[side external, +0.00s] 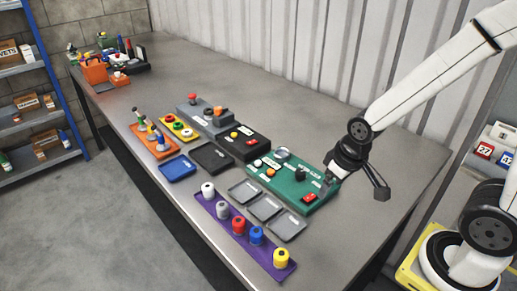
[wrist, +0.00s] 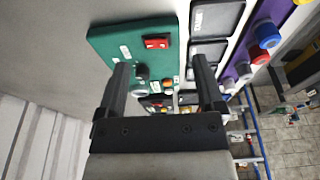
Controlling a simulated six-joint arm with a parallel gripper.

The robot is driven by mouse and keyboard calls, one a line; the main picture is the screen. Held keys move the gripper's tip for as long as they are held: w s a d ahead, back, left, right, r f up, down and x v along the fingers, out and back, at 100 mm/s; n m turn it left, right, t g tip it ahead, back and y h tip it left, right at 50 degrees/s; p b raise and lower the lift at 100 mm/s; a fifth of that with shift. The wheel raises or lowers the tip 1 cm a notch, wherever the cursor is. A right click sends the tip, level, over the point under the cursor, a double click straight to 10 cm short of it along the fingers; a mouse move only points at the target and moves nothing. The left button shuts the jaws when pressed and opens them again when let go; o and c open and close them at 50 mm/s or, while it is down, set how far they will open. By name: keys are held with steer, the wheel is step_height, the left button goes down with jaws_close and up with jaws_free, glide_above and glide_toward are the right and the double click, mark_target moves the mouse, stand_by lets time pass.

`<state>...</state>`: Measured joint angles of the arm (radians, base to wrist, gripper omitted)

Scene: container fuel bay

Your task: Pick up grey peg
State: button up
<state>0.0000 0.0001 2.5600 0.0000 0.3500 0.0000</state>
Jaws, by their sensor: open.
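Pegs stand upright in a row on a purple tray (side external: 226,232) at the front of the table. A pale grey peg (side external: 208,190) is at the tray's far end; it shows small and partly hidden by my finger in the wrist view (wrist: 228,85). My gripper (side external: 328,184) is open and empty above the near right end of a green panel (side external: 290,177). The wrist view shows its fingers apart (wrist: 160,68).
Three shallow grey trays (side external: 264,208) lie between the purple tray and the green panel. A blue tray (side external: 177,168), a black tray (side external: 211,157) and an orange board (side external: 153,141) with upright items stand farther off. The corrugated wall (side external: 300,50) runs behind the table.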

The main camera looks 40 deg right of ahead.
steer(key=shift+w, duration=0.1)
steer(key=m+g+y, duration=0.1)
steer(key=m+g, duration=0.1)
steer(key=m, duration=1.7)
glide_above(223, 204)
steer(key=d, duration=0.1)
steer(key=shift+s+d+f, duration=0.1)
steer(key=shift+s+f, duration=0.1)
steer(key=shift+f, duration=0.7)
steer(key=shift+w+a+m, duration=0.15)
steer(key=shift+a+m, duration=0.3)
steer(key=shift+m, duration=0.15)
steer(key=shift+w+a+f, duration=0.1)
steer(key=shift+a+f, duration=0.05)
steer(key=shift+f, duration=1.85)
steer(key=shift+a+f, duration=0.1)
steer(key=shift+f, duration=1.9)
steer(key=shift+c, duration=0.2)
jaws_close()
